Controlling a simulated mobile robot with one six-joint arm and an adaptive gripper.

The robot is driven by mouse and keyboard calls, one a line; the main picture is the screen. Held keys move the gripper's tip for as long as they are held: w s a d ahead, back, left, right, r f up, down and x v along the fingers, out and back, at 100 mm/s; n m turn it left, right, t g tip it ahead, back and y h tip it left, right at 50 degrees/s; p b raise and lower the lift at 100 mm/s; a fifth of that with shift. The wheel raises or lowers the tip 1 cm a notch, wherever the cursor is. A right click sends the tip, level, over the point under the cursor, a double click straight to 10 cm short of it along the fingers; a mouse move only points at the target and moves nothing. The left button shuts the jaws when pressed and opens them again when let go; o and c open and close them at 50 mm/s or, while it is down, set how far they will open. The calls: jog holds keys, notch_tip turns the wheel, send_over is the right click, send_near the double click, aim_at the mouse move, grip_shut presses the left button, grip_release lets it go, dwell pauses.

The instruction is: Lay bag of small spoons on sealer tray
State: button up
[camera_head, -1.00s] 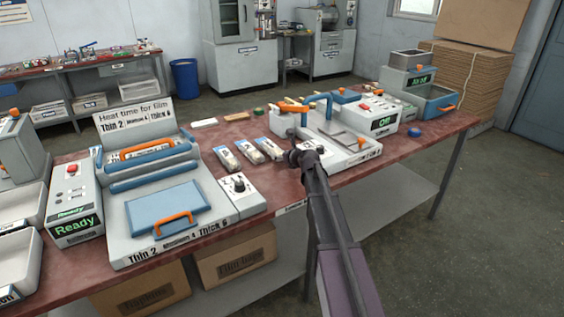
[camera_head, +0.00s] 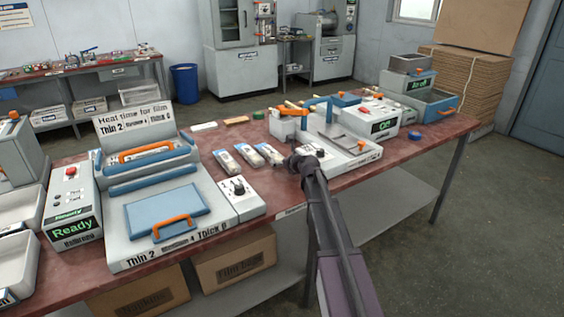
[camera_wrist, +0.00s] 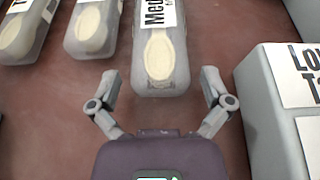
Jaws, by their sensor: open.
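Three clear bags lie side by side on the red-brown bench, each with a white label and a pale spoon shape. In the head view they are the left bag (camera_head: 228,163), the middle bag (camera_head: 249,155) and the right bag (camera_head: 269,153). I cannot tell which holds small spoons. In the wrist view the right bag (camera_wrist: 160,55), labelled "Med…", has its near end between my open fingertips. My gripper (camera_wrist: 160,82) holds nothing; it also shows in the head view (camera_head: 294,162). The sealer (camera_head: 120,250) stands left of the bags, with a blue plate (camera_head: 165,212) and orange handle in front.
The sealer's display box (camera_head: 72,220) reads "Ready". Bare bench lies around the bags.

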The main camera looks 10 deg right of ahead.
jog(key=shift+r, duration=0.15)
jog(key=shift+s+r+p, duration=0.1)
jog(key=shift+s+p, duration=0.1)
jog(key=shift+p, duration=0.1)
jog(key=p+v, duration=0.4)
jog(key=v, duration=0.7)
jog(key=shift+s+d+r, duration=0.15)
jog(key=shift+s, duration=0.1)
